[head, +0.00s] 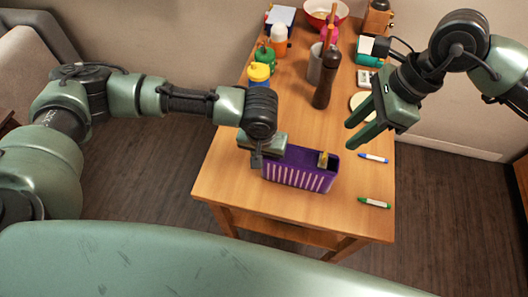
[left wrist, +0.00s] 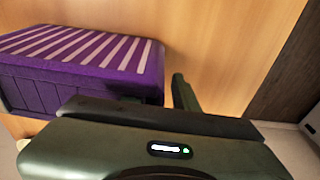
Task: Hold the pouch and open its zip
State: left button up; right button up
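The purple pouch (head: 298,169) with pale stripes stands near the front edge of the wooden table. A small yellowish tab (head: 323,160), perhaps the zip pull, shows at its top right end. My left gripper (head: 257,160) is at the pouch's left end. In the left wrist view the pouch (left wrist: 85,62) is at the upper left and one dark finger (left wrist: 183,93) stands just right of its end; the other finger is hidden, so its grip is unclear. My right gripper (head: 350,134) is open and empty, above the table to the right of the pouch.
A blue marker (head: 373,158) and a green marker (head: 375,203) lie on the table (head: 222,175) right of the pouch. A dark brown bottle (head: 324,88), a grey cup (head: 315,65), small paint bottles (head: 259,74) and a bowl (head: 325,8) stand further back.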

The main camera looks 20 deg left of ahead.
pick_arm(q)
grip_shut()
dwell(1.4)
dwell(1.9)
pick_arm(e)
grip_shut()
